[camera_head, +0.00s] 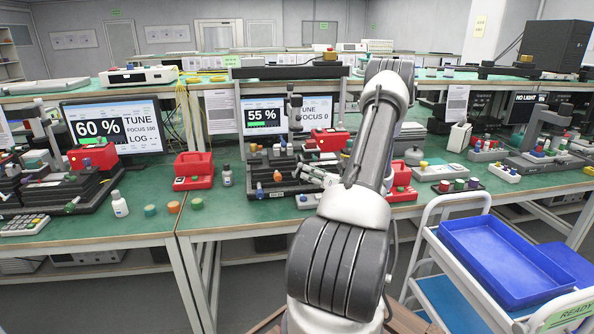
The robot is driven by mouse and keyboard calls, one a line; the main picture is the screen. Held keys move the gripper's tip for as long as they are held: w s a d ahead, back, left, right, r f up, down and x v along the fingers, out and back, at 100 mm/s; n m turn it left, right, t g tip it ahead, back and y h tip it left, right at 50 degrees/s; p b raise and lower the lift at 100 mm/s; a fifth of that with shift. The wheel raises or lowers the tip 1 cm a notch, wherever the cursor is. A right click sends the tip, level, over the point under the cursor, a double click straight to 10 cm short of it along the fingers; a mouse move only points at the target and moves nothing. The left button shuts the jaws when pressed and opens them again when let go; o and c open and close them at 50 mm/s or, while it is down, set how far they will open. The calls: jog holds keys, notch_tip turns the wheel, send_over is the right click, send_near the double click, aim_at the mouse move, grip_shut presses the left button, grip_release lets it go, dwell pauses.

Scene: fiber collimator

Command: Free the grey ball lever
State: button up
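My arm reaches forward over the green bench to a black optical setup (262,186) in front of the middle screen. My gripper (308,174) is low at the right side of this setup, among its small parts. It is small in the picture and partly covered by my own arm, so I cannot tell if its fingers are open or shut or touching anything. I cannot make out the grey ball lever for certain. An orange knob (277,176) stands on the setup left of my gripper. The middle screen (265,116) reads 55 % and TUNE, FOCUS 0.
A red case (193,170) and a small bottle (227,175) stand left of the setup. A white bottle (119,204) and coloured caps (173,207) are further left. A cart with a blue tray (505,262) stands at the right.

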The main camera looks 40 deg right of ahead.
aim_at(298, 169)
jog(key=w, duration=0.5)
jog(key=shift+w+a, duration=0.15)
jog(key=shift+a, duration=0.1)
grip_shut()
